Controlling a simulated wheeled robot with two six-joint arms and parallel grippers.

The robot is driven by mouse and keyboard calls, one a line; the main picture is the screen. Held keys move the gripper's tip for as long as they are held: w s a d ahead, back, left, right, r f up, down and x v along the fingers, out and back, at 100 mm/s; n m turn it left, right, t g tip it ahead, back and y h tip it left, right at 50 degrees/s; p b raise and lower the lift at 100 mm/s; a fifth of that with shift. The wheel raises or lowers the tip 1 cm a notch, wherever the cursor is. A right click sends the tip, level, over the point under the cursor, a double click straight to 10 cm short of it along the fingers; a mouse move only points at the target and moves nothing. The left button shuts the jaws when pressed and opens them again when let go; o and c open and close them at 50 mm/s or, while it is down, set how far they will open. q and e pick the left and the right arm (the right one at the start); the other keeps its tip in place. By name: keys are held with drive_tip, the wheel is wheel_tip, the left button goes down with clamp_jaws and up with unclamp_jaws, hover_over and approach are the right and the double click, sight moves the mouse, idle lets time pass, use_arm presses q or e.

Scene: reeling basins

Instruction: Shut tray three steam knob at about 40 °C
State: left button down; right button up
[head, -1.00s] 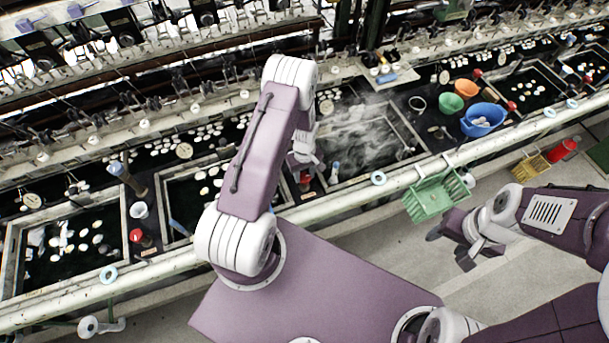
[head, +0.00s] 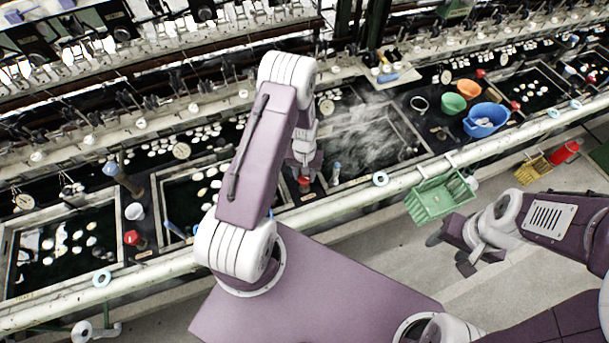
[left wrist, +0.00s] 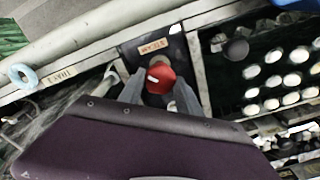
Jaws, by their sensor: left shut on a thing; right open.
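My left gripper (head: 304,172) is at the red steam knob (head: 304,181) on the dark strip left of the steaming tray (head: 420,146). In the left wrist view, the same red knob (left wrist: 160,78), with a white mark on top, sits between the fingers of my left gripper (left wrist: 160,91), which is shut on it. A small label plate (left wrist: 153,47) lies beside the knob. A round dial (head: 326,106) stands at the steaming tray's back left; its reading is too small to make out. My right gripper (head: 452,254) is open and empty over the floor.
A pale rail (head: 340,206) runs along the basin front, with a green basket (head: 440,198) hanging on it. Another red knob (head: 131,237) stands further left. A blue basin (head: 486,118) and green bowl (head: 453,103) stand right of the steaming tray.

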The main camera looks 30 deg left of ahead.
sight(305, 177)
use_arm(q)
drive_tip(key=shift+w, duration=0.1)
idle(0.3)
drive_tip(key=c, duration=0.8)
unclamp_jaws()
drive_tip(key=shift+c, duration=0.2)
wheel_tip(305, 177, up, 8)
drive_tip(key=shift+r+b, duration=0.1)
drive_tip(key=shift+b, duration=1)
drive_tip(key=shift+r, duration=0.5)
